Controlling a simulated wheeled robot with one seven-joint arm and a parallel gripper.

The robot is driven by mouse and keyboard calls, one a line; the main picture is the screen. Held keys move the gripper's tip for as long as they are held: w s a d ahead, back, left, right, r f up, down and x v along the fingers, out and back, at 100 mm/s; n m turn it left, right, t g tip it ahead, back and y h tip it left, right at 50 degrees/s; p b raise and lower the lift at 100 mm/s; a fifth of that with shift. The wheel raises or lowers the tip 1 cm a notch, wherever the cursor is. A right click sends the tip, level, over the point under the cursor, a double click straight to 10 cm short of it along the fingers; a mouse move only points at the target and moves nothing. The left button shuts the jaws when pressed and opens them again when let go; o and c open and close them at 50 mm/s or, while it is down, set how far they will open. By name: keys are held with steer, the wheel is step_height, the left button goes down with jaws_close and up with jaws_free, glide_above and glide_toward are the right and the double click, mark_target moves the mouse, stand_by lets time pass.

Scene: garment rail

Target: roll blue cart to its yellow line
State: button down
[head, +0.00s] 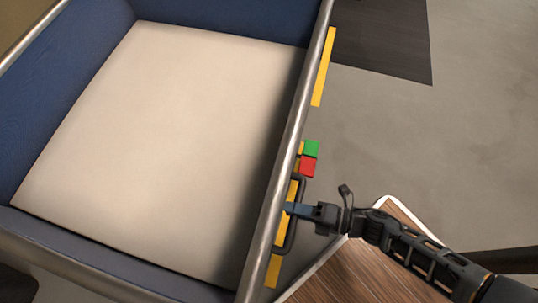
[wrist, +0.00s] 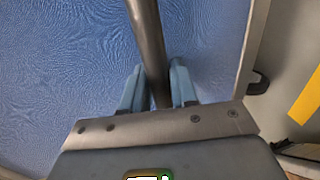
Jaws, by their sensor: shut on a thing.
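The blue cart (head: 270,21) fills the left of the head view, with blue walls, a pale bottom and a metal top rail. A dark bar handle (head: 296,228) sticks out from its right side. My gripper (head: 290,209) is shut on this handle. In the wrist view the handle (wrist: 148,45) runs between the two blue fingers of my gripper (wrist: 157,86), in front of the blue panel. The yellow line (head: 323,66) runs along the cart's right side, partly hidden behind the rail and handle. A yellow strip (wrist: 306,100) also shows in the wrist view.
A green block (head: 311,148) and a red block (head: 308,167) sit together beside the rail, just above the handle. A wood-topped surface with a pale edge (head: 345,275) lies below my arm. A dark mat (head: 380,40) is at the top. Grey floor on the right is clear.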

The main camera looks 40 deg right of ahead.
steer(key=shift+f+v, duration=0.2)
steer(key=shift+v, duration=0.7)
steer(key=shift+f+v, duration=0.15)
steer(key=shift+v, duration=0.75)
steer(key=c, duration=1)
jaws_free()
steer(key=shift+c, duration=0.2)
steer(key=shift+s, duration=0.1)
steer(key=p+v, duration=0.1)
steer(key=v, duration=0.6)
steer(key=shift+s+d, duration=0.25)
steer(key=shift+r, duration=0.1)
